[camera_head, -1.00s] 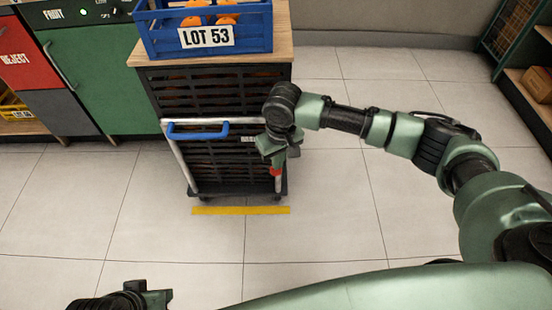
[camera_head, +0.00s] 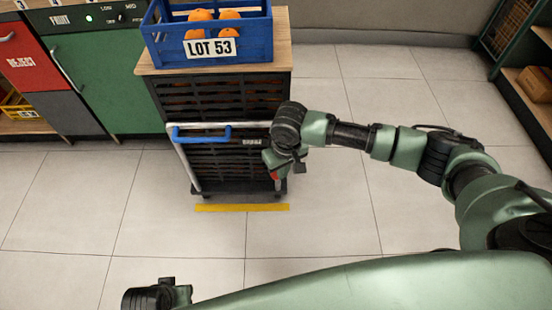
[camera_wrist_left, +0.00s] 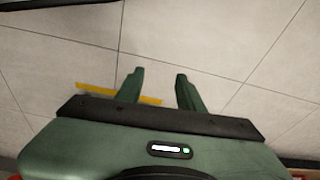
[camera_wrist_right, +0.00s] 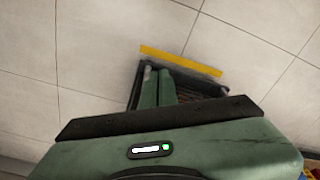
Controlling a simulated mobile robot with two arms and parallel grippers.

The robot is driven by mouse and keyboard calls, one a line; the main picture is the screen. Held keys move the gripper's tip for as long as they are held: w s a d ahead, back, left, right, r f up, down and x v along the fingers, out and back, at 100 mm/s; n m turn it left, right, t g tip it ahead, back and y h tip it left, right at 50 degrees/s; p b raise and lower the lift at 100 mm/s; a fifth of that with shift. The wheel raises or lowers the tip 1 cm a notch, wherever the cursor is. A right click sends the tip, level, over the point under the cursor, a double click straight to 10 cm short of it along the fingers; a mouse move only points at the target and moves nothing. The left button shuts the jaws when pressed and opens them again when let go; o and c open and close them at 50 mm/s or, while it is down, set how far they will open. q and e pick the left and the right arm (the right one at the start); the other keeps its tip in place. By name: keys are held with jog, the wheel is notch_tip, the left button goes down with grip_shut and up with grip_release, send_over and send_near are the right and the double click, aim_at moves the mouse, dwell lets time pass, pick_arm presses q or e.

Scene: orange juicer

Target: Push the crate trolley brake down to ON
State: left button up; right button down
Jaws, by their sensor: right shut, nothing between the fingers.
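The crate trolley (camera_head: 196,185) stands on the floor with dark slatted crates (camera_head: 215,97) and a blue handle (camera_head: 203,139). A small red part (camera_head: 275,176), perhaps the brake lever, shows low at its right front corner. A small label sits above it, too small to read. My right gripper (camera_head: 277,166) points down at this corner, shut and empty, and partly covers the red part; I cannot tell whether it touches. Its shut fingers show in the right wrist view (camera_wrist_right: 157,86). My left gripper (camera_wrist_left: 160,75) is open and empty over the floor, far from the trolley.
A blue crate of oranges (camera_head: 260,38), marked LOT 53, sits on the wooden top (camera_head: 215,67). A yellow floor strip (camera_head: 242,208) lies before the trolley. Green and red cabinets stand left, shelving (camera_head: 535,100) right. The floor right of the trolley is clear.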

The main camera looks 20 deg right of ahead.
pick_arm(q)
jog(key=shift+f, duration=0.2)
